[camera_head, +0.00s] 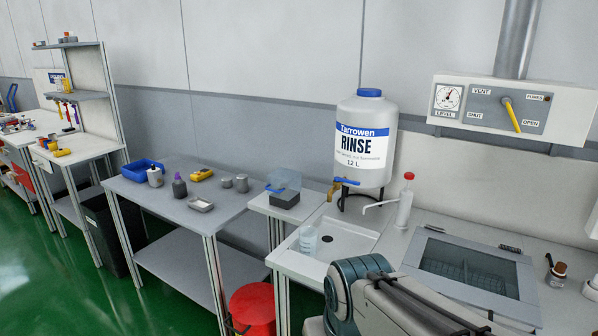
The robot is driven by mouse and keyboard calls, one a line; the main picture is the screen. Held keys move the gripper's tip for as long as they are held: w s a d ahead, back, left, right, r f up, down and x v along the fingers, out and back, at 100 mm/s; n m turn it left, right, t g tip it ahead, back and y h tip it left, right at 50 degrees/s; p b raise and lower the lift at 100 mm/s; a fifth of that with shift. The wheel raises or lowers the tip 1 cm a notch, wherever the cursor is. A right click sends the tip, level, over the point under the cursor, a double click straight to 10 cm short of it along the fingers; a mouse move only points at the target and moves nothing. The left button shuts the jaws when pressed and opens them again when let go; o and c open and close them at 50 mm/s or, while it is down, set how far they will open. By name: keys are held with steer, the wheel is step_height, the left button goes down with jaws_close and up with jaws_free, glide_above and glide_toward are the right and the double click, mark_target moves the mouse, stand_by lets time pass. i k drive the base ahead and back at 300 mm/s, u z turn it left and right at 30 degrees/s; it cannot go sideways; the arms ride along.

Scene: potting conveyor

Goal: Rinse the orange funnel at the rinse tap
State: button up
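The rinse tap (337,187) is a small brass-coloured spigot with a blue handle, low on the front of a white container (365,143) labelled RINSE. Below it is a white sink basin (352,226) set in the counter. I cannot make out an orange funnel anywhere in the head view. Part of my arm shows at the bottom centre, in front of the counter. My gripper is not in view, so whether it holds anything cannot be seen.
A clear beaker (308,241) stands at the basin's left. A glass-lidded box (470,264) fills the right counter. A grey table (200,220) holds several small items.

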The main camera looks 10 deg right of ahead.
mark_target(336, 178)
steer(key=z, duration=0.05)
steer(key=i, duration=1.15)
steer(key=z, duration=0.8)
